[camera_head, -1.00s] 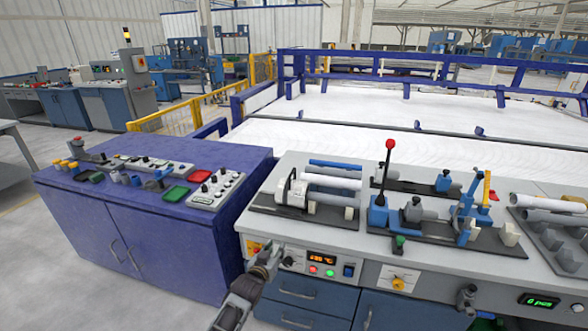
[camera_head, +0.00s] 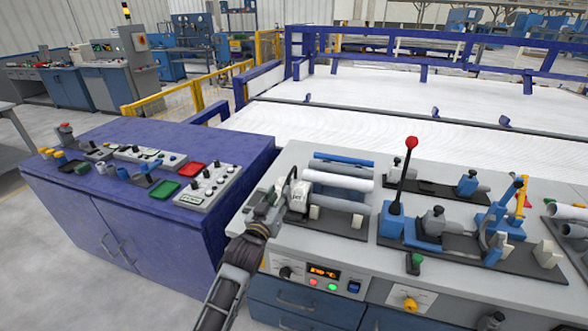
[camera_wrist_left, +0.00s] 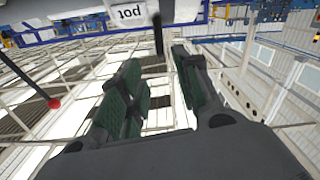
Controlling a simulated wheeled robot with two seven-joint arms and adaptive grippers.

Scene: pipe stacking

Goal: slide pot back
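The white pot (camera_head: 299,195) stands at the left end of a dark fixture on the grey bench, beside the pipes. My left gripper (camera_head: 279,194) is close at the pot's left side in the head view. In the left wrist view the pot's white label reading "pot" (camera_wrist_left: 131,11) is at the top edge, beyond the fingertips. The two green-padded fingers of my left gripper (camera_wrist_left: 160,68) are apart, with nothing held between them. Whether a finger touches the pot cannot be told. My right gripper is not in view.
White and grey pipes (camera_head: 338,181) lie beside the pot. A red-knobbed lever (camera_head: 406,172) and a blue clamp fixture (camera_head: 497,222) stand to the right. A purple control cabinet (camera_head: 110,210) is at the left, across a narrow gap from the bench.

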